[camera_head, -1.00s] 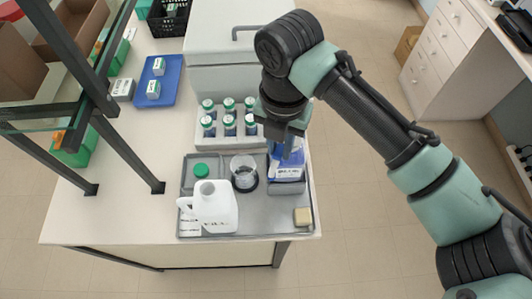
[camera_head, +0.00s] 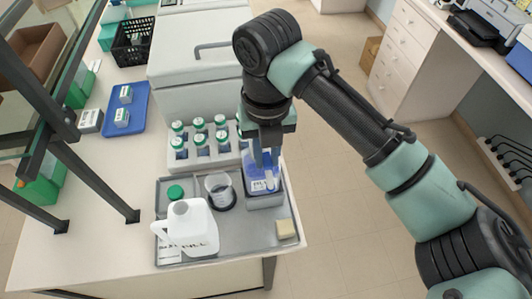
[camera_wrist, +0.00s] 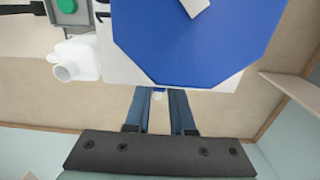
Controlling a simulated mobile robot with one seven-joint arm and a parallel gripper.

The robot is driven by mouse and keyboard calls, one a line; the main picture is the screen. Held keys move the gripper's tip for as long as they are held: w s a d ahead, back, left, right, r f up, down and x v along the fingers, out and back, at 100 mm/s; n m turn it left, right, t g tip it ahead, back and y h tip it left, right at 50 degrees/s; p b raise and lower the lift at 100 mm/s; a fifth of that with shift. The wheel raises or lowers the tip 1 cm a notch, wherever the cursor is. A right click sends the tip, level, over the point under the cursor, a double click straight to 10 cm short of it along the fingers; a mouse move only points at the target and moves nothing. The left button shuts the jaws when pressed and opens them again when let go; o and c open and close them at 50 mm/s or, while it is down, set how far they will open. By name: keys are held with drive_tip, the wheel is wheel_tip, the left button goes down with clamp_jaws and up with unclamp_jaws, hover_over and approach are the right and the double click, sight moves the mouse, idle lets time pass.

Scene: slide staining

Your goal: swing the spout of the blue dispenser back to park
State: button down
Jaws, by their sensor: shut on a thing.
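The blue dispenser (camera_head: 264,184) stands in a grey holder at the right of the tray, its white label facing front. In the wrist view its broad blue top (camera_wrist: 190,45) fills the upper middle. My gripper (camera_head: 266,162) points down over the dispenser and covers part of its top in the head view. The rest of the spout is hard to make out.
Several bottles in a white rack (camera_head: 197,160) stand behind. Open floor is to the right.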

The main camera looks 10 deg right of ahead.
sight(267, 159)
drive_tip(key=c, duration=0.8)
unclamp_jaws()
drive_tip(key=shift+o, duration=0.2)
wheel_tip(267, 159, up, 13)
drive_tip(key=b, duration=0.1)
